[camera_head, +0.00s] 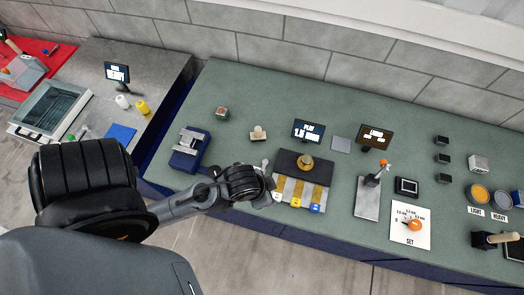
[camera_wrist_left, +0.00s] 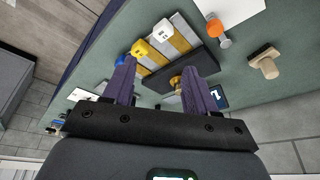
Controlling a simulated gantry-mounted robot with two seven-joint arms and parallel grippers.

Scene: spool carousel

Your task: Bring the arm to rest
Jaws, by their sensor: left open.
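My left arm comes in from the left in the head view, and its gripper (camera_head: 268,183) hangs over the green bench, just left of the striped yellow-and-white board (camera_head: 301,190). In the left wrist view the two purple fingers of the gripper (camera_wrist_left: 160,78) stand wide apart with nothing held between them. Beyond them lie the dark plate (camera_wrist_left: 190,68) with a brass knob (camera_wrist_left: 175,82) and the striped board with white, yellow and blue tabs. The fingertips are hard to make out in the head view. My right gripper is in neither view.
A blue vise-like block (camera_head: 190,150) stands left of the gripper. Small screens (camera_head: 308,131) stand behind the plate. A grey stand with an orange top (camera_head: 370,190), a white SET card (camera_head: 410,228) and dark cubes (camera_head: 442,158) are to the right. Green bench (camera_head: 245,85) is clear at the back.

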